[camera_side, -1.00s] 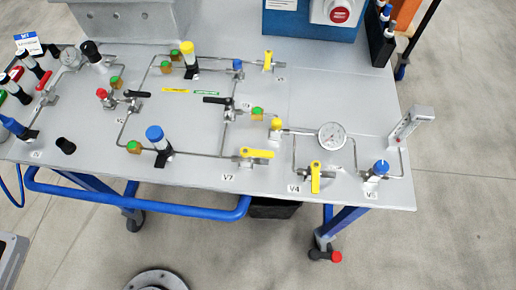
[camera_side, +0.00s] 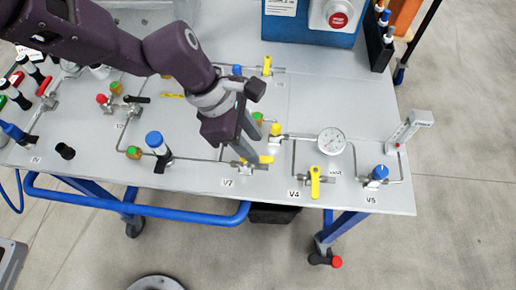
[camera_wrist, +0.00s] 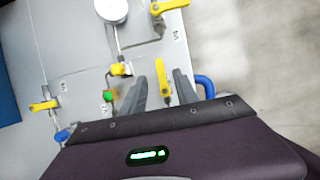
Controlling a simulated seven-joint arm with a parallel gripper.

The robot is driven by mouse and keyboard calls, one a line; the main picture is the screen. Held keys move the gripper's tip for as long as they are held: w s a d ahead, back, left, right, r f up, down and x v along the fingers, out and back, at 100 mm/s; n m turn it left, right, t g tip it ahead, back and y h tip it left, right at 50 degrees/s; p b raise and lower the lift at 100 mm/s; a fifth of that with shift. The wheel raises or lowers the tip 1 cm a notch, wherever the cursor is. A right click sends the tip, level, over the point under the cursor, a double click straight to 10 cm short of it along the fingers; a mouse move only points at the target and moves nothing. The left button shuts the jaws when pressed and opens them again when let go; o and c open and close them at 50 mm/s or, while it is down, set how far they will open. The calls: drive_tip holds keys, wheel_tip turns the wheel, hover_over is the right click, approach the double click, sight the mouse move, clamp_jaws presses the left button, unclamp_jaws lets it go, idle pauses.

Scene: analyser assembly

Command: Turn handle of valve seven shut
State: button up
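Valve seven, labelled V7 (camera_side: 228,183), is near the front edge of the table. Its yellow lever handle (camera_side: 267,159) points right along the pipe in the side view, partly hidden by my fingers. My gripper (camera_side: 248,153) reaches down over this valve. In the wrist view the yellow handle (camera_wrist: 161,79) shows between the two grey fingers of my gripper (camera_wrist: 160,88), with a gap on both sides. The fingers are open and I see no clear contact with the handle. The valve body is mostly hidden.
Valve V4 with a yellow handle (camera_side: 315,182) is to the right, with a round gauge (camera_side: 332,141) behind it. A yellow knob (camera_side: 276,129) stands just behind the V7 handle. The table's front edge is close.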

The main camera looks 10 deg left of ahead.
sight(263, 159)
drive_tip(key=x, duration=0.4)
clamp_jaws()
